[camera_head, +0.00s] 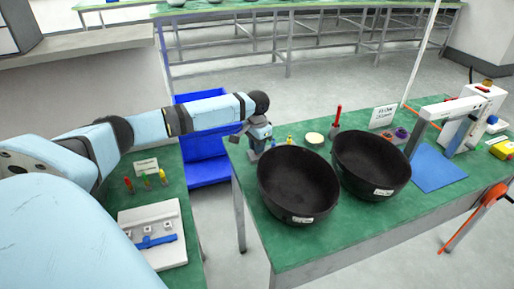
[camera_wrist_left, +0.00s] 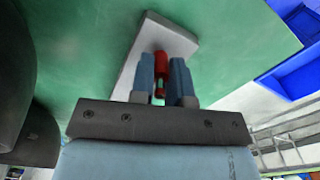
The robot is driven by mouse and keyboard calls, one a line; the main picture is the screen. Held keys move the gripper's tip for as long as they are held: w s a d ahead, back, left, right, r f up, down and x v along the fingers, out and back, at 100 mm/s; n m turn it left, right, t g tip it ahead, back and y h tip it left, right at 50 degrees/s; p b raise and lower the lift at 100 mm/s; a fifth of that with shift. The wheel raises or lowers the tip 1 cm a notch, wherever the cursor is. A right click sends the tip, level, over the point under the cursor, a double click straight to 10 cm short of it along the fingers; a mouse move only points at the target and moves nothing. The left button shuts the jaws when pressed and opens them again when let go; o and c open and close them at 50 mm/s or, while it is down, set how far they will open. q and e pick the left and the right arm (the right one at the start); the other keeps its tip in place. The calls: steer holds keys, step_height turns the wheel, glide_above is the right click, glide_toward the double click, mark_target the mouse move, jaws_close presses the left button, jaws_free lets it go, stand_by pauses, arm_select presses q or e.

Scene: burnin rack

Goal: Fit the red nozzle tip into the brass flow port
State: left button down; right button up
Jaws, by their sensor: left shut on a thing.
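My left gripper (camera_head: 257,150) is at the left end of the right-hand green table, beside the nearer black bowl. In the left wrist view the left gripper (camera_wrist_left: 162,82) is shut on a small red piece, which I take for the red nozzle tip (camera_wrist_left: 160,66). A pale grey plate (camera_wrist_left: 175,40) lies on the green surface beyond the fingertips; I cannot tell whether the red piece touches it. The head view does not show the held piece clearly. I cannot make out the brass flow port in either view. My right gripper is not in view.
Two black bowls (camera_head: 297,187) (camera_head: 371,168) fill the middle of the right table (camera_head: 300,255). Behind them are a red rod (camera_head: 338,116) and a sign (camera_head: 382,117). A blue bin (camera_head: 205,172) stands between the tables. The left table holds several coloured pieces (camera_head: 146,181) and a white fixture (camera_head: 155,222).

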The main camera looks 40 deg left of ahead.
arm_select(q)
step_height(320, 180, up, 20)
steer(key=p, duration=0.2)
steer(key=shift+p, duration=0.3)
